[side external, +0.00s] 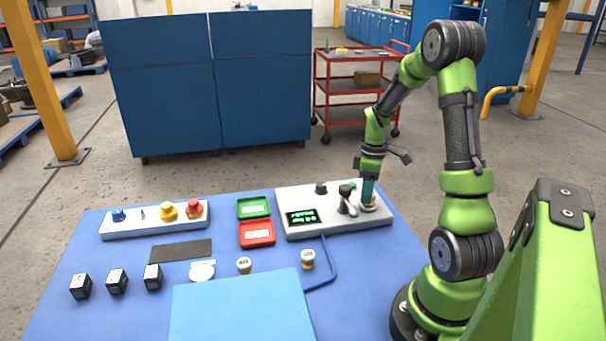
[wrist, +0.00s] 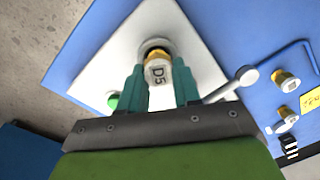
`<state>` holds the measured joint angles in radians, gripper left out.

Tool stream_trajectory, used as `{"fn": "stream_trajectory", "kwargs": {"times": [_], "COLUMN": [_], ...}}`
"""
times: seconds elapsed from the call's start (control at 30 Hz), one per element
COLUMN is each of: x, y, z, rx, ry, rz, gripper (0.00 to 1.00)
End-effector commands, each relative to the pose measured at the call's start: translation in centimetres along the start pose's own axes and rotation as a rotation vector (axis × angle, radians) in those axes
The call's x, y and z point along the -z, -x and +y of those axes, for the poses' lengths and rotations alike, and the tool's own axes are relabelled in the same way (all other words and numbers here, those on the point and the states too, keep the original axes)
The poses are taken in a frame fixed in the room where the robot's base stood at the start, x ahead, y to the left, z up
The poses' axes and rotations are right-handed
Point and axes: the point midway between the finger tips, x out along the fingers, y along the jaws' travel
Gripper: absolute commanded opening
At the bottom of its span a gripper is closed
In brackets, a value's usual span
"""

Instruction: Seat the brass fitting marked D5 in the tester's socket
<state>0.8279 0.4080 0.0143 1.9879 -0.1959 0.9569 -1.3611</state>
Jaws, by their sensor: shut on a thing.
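The brass fitting marked D5 (wrist: 157,74) has a pale labelled body and a brass end. My gripper (wrist: 158,88) is shut on it, with one teal finger on each side. The brass end lies at the round socket (wrist: 152,43) of the pale tester in the wrist view; how deep it sits I cannot tell. In the side view my gripper (side external: 368,199) points down at the right end of the tester (side external: 333,228), mostly hiding the fitting and socket.
The tester has a lit display (side external: 300,217), a black knob (side external: 321,188) and a lever (side external: 346,197) close left of my gripper. Two other fittings (side external: 244,265) (side external: 308,260) stand on the blue table in front. Green (side external: 254,207) and red (side external: 257,233) trays lie left of the tester.

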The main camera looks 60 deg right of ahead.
Motion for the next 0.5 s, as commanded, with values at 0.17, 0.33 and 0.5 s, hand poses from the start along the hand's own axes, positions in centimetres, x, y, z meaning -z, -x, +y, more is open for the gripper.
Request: {"fn": "stream_trajectory", "kwargs": {"times": [0.17,0.33,0.5], "x": [0.01,0.01,0.01], "y": [0.03,-0.12,-0.49], "z": [0.01,0.02,0.07], "rx": [-0.001,0.0,-0.001], "ry": [0.0,0.0,0.0], "rz": [0.0,0.0,0.0], "gripper": [0.0,0.0,0.0]}}
